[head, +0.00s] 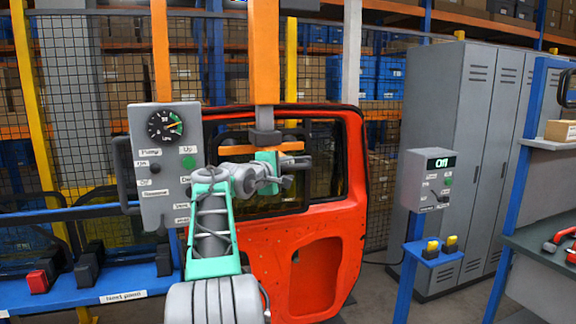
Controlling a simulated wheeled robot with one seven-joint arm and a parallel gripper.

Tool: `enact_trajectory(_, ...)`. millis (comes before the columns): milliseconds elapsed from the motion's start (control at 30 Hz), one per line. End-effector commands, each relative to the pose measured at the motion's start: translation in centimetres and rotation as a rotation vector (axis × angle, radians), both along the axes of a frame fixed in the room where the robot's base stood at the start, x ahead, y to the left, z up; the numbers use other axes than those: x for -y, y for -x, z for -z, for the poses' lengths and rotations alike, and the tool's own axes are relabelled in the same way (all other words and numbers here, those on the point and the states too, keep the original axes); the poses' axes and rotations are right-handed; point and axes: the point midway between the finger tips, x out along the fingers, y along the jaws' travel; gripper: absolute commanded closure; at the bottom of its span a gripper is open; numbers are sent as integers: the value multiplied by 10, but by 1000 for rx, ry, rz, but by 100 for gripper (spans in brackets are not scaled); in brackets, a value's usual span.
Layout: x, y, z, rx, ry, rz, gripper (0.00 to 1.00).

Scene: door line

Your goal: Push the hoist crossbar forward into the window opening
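The hoist crossbar (238,150) is a horizontal orange bar below the grey block (265,137) at the foot of the orange hoist mast (265,50). It shows against the upper part of the window opening (325,150) in the red-orange door (345,220). I cannot tell whether it is in front of the opening or inside it. My teal and grey arm covers part of the bar and the lower left of the opening. My gripper (287,183) is just below the bar's right part. Its fingers are small and dark, and contact with the bar cannot be made out.
A grey control box (167,165) with a gauge and black handles hangs left of the door. A blue rack (110,285) with dark blocks stands at lower left. Right are a control post (428,180), grey lockers (445,110) and a workbench (545,245). Mesh fencing stands behind.

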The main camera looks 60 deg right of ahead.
Motion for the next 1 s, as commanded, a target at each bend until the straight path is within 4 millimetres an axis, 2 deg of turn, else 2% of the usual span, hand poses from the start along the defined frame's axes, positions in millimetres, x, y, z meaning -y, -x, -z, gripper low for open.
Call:
enact_trajectory(133, 13, 0, 1, 1, 0, 0, 60)
enact_trajectory(367, 13, 0, 2, 2, 0, -2, 60)
enact_trajectory(833, 13, -1, 2, 2, 0, -3, 99)
enact_trajectory(1000, 13, -1, 2, 2, -1, -3, 100)
